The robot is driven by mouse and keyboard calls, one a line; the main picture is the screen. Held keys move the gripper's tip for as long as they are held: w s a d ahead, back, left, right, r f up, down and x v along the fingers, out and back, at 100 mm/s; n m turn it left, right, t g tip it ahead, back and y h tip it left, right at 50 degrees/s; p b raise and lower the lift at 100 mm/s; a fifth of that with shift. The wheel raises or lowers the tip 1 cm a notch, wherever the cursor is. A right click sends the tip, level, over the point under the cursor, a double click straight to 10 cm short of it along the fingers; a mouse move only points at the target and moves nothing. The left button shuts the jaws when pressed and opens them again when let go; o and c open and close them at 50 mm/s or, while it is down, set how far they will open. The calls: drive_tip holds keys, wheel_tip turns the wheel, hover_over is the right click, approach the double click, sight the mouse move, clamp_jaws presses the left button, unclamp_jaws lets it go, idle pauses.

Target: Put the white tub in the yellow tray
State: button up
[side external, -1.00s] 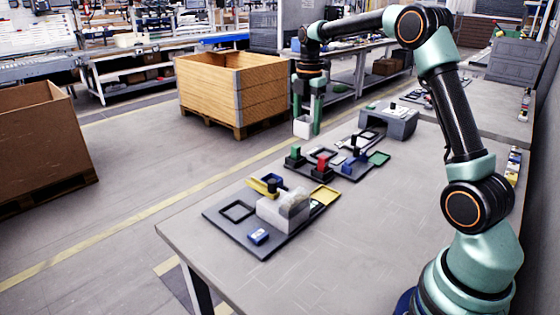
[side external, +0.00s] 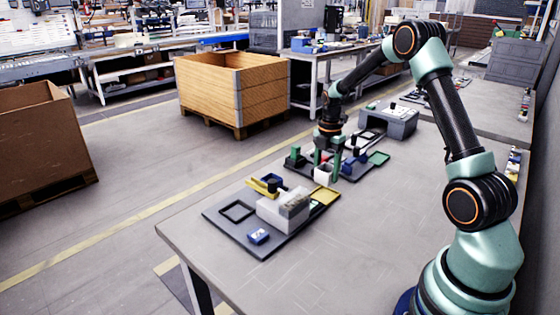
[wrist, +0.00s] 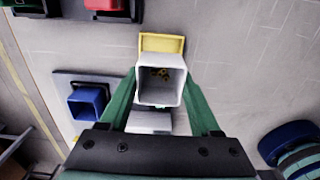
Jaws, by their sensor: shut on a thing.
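The white tub (wrist: 160,92) is held between the two green fingers of my gripper (wrist: 163,100) in the wrist view. The tub also shows in the side external view (side external: 322,174), between the fingertips of my gripper (side external: 325,172). It looks upright, with its open top toward the wrist camera, and some small yellow bits show inside it. The yellow tray (side external: 325,195) lies on the table just below and in front of the tub. In the wrist view the tray (wrist: 161,43) shows beyond the tub's far edge, partly covered by it.
A grey block (side external: 283,208) stands on the dark board left of the tray. A blue bin (wrist: 86,103) and a red bin (wrist: 104,5) sit nearby. A green tray (side external: 378,158) is farther back.

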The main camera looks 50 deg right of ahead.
sight(324, 196)
drive_tip(key=shift+f, duration=2.65)
drive_tip(key=shift+f, duration=0.15)
drive_tip(key=o, duration=1.3)
wheel_tip(324, 196, up, 12)
drive_tip(key=s+a+r+m+t, duration=0.1)
drive_tip(key=a+r+m, duration=0.3)
drive_tip(key=a+r, duration=0.3)
drive_tip(key=s+a+r+m+t, duration=0.1)
drive_tip(key=s+a+m, duration=0.3)
drive_tip(key=a, duration=0.1)
drive_tip(key=s+a+r+m+t, duration=0.2)
drive_tip(key=s+a+m, duration=0.2)
drive_tip(key=a+m, duration=0.1)
drive_tip(key=s+a+r+m+t, duration=0.1)
drive_tip(key=s+a+m, duration=0.3)
drive_tip(key=m, duration=0.1)
drive_tip(key=shift+a+r+t, duration=0.3)
drive_tip(key=shift+a+r, duration=0.05)
drive_tip(key=shift+a, duration=0.05)
